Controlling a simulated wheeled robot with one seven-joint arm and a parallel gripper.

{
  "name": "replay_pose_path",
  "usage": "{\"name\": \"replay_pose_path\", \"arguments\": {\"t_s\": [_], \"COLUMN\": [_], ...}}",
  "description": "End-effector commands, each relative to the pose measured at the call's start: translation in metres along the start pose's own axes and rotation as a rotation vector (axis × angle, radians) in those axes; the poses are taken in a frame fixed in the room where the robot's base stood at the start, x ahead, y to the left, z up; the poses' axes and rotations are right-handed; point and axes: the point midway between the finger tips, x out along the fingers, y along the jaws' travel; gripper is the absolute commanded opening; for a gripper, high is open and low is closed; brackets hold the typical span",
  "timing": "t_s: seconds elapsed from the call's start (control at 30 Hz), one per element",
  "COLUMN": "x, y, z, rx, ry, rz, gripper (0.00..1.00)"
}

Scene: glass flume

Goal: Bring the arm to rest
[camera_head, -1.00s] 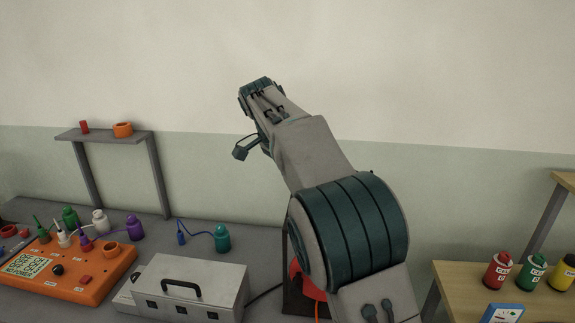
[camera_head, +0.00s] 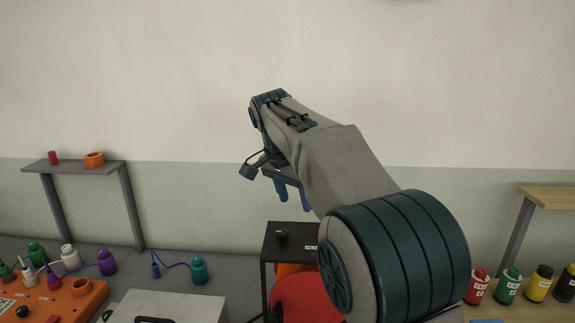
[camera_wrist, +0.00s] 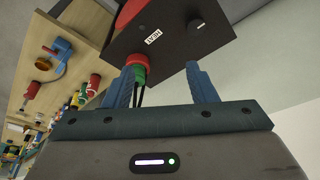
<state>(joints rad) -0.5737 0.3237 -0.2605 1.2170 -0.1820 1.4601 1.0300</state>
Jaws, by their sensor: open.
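My gripper (camera_wrist: 162,85) shows in the wrist view with its two blue fingers spread apart and nothing between them. In the head view my arm reaches up in front of the wall. The blue fingers of my gripper (camera_head: 290,194) hang below its end, partly hidden by the arm. They are above a black box-like stand (camera_head: 289,240) with a dark knob. In the wrist view the box (camera_wrist: 180,48), with a label and a knob, lies beyond the fingertips.
A red rounded object (camera_head: 305,298) sits under the black stand. Several bottles (camera_head: 508,287) stand at right. The wall space above is clear.

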Motion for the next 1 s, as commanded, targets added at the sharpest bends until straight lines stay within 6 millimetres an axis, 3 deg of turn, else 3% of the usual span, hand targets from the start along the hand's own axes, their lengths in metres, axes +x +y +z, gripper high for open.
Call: {"name": "replay_pose_path", "arguments": {"t_s": [0.03, 0.27, 0.47, 0.6, 0.8, 1.0], "x": [0.001, 0.017, 0.036, 0.055, 0.085, 0.104], "y": [0.024, 0.111, 0.180, 0.224, 0.271, 0.292], "z": [-0.003, 0.010, 0.046, 0.080, 0.130, 0.156], "rx": [-0.027, -0.204, -0.357, -0.462, -0.589, -0.655], "ry": [-0.021, -0.071, -0.070, -0.049, -0.007, 0.018], "rz": [-0.016, -0.095, -0.162, -0.196, -0.218, -0.219], "gripper": [0.52, 0.52, 0.52, 0.52, 0.52, 0.52]}}
